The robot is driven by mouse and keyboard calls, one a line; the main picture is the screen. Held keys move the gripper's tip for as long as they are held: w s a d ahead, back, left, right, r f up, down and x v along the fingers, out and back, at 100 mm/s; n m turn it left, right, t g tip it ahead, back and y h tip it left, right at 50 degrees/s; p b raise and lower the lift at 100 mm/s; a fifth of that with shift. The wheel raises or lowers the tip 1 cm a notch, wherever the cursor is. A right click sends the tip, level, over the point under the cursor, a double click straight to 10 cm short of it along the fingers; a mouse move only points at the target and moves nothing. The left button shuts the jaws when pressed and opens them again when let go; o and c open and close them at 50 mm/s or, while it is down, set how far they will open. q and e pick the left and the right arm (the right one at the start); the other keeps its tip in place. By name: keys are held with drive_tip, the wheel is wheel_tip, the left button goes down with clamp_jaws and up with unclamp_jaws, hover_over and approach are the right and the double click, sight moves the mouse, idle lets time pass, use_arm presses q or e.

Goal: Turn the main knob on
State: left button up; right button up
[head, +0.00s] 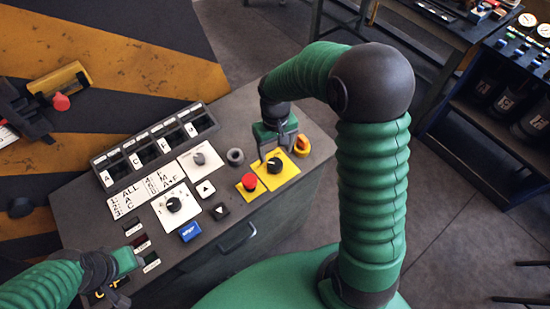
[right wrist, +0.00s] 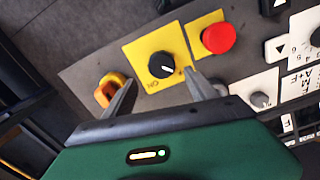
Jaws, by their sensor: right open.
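The main knob is a round black knob (head: 274,164) on a yellow plate (head: 283,180) at the right end of the console. In the right wrist view the knob (right wrist: 162,66) has a white pointer mark near its lower right, and "ON" is printed at the plate's lower left. My right gripper (head: 276,156) is over the knob's plate, its jaws pointing down. In the wrist view its two fingers (right wrist: 160,92) are open and empty, with the knob just beyond the gap between them. My left gripper (head: 128,259) is low at the console's left end; its fingers are unclear.
A red button (head: 250,181) on yellow sits left of the knob, and an orange-yellow switch (head: 302,146) sits right of it. Other knobs, small buttons and a labelled rack (head: 155,144) fill the console's left. A drawer handle (head: 237,236) sticks out at the front.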

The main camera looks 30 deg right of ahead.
sight(275, 162)
drive_tip(key=f, duration=0.4)
drive_tip(key=shift+s+a+f, duration=0.1)
drive_tip(key=shift+a+f, duration=0.2)
drive_tip(key=shift+s+f, duration=0.2)
drive_tip(key=shift+f, duration=0.05)
drive_tip(key=shift+w+d+f, duration=0.1)
drive_tip(key=shift+w+f, duration=0.05)
drive_tip(key=shift+w+d, duration=0.1)
drive_tip(key=c, duration=1.4)
use_arm(q)
drive_tip(key=shift+a, duration=0.2)
